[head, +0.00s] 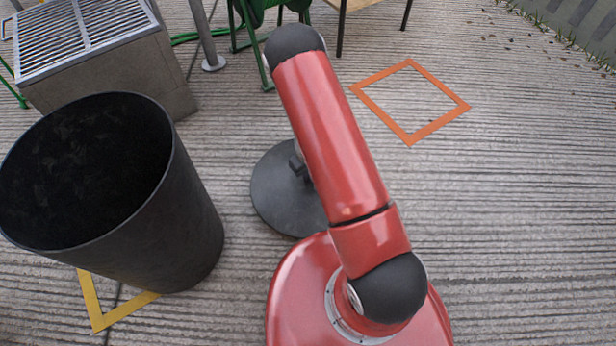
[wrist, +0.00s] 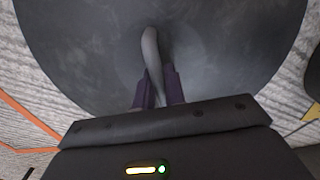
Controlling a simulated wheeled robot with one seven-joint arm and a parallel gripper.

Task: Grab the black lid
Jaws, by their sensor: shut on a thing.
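The black lid (head: 284,197) is a round dark disc with a raised handle on its top. In the head view it shows beside my red arm, which covers part of its right side. In the wrist view the lid (wrist: 80,55) fills most of the upper picture. My gripper (wrist: 160,92) is shut on the lid's curved grey handle (wrist: 151,50), with one purple-dark finger on each side. In the head view my gripper is mostly hidden behind the arm. I cannot tell whether the lid touches the ground.
A black open bin (head: 190,220) stands at the left, partly over a yellow floor square (head: 95,305). Behind it is a grey block with a metal grille (head: 85,40). An orange floor square (head: 440,122) lies at the upper right on clear ground. Green and dark legs stand at the back.

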